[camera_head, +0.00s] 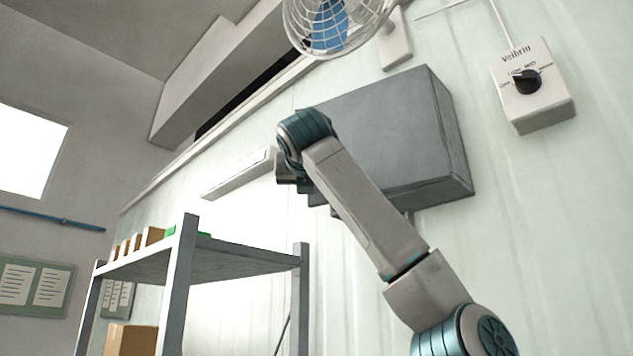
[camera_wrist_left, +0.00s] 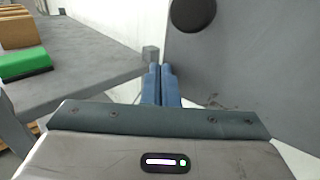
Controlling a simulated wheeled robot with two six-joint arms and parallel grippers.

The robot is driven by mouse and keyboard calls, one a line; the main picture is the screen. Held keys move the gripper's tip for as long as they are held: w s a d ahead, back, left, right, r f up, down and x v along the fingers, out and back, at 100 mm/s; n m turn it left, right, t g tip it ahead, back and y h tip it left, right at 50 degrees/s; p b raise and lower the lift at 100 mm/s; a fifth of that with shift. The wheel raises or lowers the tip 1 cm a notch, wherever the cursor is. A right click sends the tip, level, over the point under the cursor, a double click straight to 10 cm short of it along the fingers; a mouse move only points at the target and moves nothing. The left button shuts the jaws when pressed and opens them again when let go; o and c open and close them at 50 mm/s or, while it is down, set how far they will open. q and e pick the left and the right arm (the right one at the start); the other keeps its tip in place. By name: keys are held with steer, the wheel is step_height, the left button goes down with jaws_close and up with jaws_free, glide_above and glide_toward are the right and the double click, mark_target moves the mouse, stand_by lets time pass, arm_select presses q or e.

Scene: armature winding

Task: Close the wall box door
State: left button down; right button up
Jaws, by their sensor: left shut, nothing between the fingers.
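The grey wall box (camera_head: 390,125) hangs on the pale wall, and its broad front face and right side show in the head view. I cannot tell whether its door is flush, since my arm covers its lower left part. In the left wrist view a grey panel (camera_wrist_left: 250,70) with a dark round disc (camera_wrist_left: 193,12) fills the right side. My left gripper (camera_wrist_left: 161,70) is shut and empty, its blue fingers together by the panel's left edge; contact is unclear. In the head view my wrist hides most of this gripper. My right gripper is not in view.
A grey shelf (camera_head: 235,258) with small boxes and a green item (camera_wrist_left: 24,64) stands left of the gripper, close by. A caged fan (camera_head: 335,25) hangs above the box. A white control box (camera_head: 533,85) with a black knob is to the right.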

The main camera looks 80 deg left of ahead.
arm_select(q)
steer(key=w+a, duration=0.4)
steer(key=w, duration=0.1)
steer(key=shift+a+r, duration=0.15)
steer(key=shift+a, duration=0.2)
stand_by(0.3)
